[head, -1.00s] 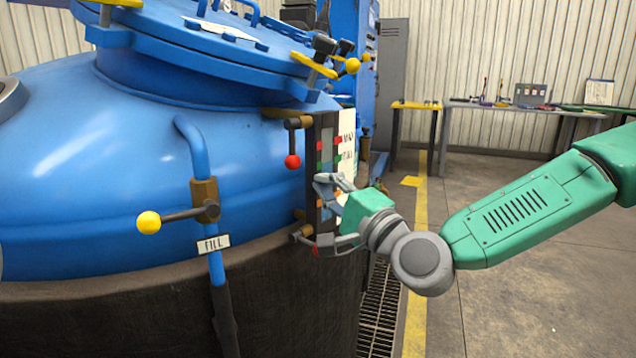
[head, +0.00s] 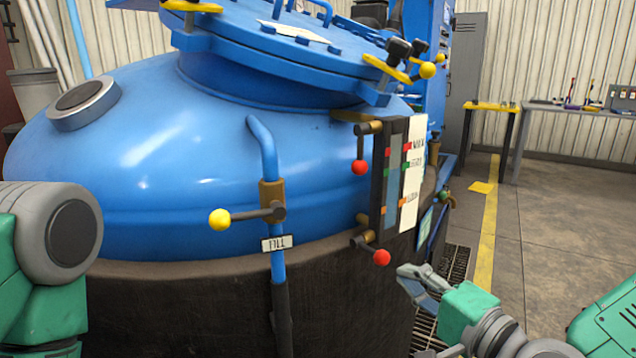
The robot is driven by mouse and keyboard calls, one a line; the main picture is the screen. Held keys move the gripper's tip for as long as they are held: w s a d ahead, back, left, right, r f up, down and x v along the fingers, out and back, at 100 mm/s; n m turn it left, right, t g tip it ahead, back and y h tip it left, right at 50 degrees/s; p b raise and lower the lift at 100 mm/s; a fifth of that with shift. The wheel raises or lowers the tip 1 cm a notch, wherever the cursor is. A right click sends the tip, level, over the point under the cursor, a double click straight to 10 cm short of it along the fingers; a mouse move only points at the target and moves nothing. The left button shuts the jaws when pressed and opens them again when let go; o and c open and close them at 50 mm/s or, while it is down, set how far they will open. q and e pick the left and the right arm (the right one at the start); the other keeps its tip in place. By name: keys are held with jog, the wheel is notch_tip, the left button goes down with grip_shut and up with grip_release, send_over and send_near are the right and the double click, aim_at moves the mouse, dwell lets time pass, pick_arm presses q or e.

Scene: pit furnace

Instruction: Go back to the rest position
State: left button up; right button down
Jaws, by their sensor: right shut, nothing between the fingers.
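My right gripper (head: 418,318) is at the lower right, in front of the furnace's dark lower wall and below the level gauge. It is shut and empty, and apart from the gauge. My left arm shows at the left edge as a grey joint and green link; its gripper is out of view. The blue pit furnace (head: 150,170) fills the middle. The level gauge (head: 394,180) on its side has an upper red knob (head: 359,167) and a lower red knob (head: 381,257).
A fill pipe (head: 267,150) with a yellow-knobbed valve handle (head: 220,219) stands at the furnace front. The clamped lid (head: 270,50) is above. A floor grate (head: 455,265) and yellow line (head: 487,230) lie to the right. Open floor extends right, towards a workbench (head: 560,108).

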jog(key=s+a+f+n+g+h+p, duration=0.1)
jog(key=s+f+n+g, duration=0.5)
jog(key=f, duration=0.5)
jog(key=s+f+n+g+h+p, duration=0.1)
jog(key=s+f+g+h, duration=0.15)
jog(key=s+f, duration=0.7)
pick_arm(q)
jog(key=shift+a+r+p, duration=0.3)
jog(key=shift+a+r, duration=0.05)
jog(key=shift+r, duration=0.4)
jog(key=shift+a+r+p, duration=0.25)
jog(key=shift+a+r, duration=0.05)
jog(key=shift+r, duration=0.45)
pick_arm(e)
jog(key=s+d+f+n+g+h, duration=0.4)
jog(key=s+d+f+n+g, duration=0.1)
jog(key=s+d+f, duration=0.5)
jog(key=shift+s+d+g+h, duration=0.35)
jog(key=shift+s+d+g, duration=0.4)
jog(key=shift+s+g, duration=0.15)
pick_arm(q)
jog(key=shift+d+r, duration=0.1)
jog(key=shift+d, duration=0.25)
pick_arm(e)
jog(key=shift+d+f, duration=0.1)
jog(key=shift+d, duration=0.2)
pick_arm(q)
jog(key=shift+a, duration=0.1)
pick_arm(e)
jog(key=shift+a, duration=0.15)
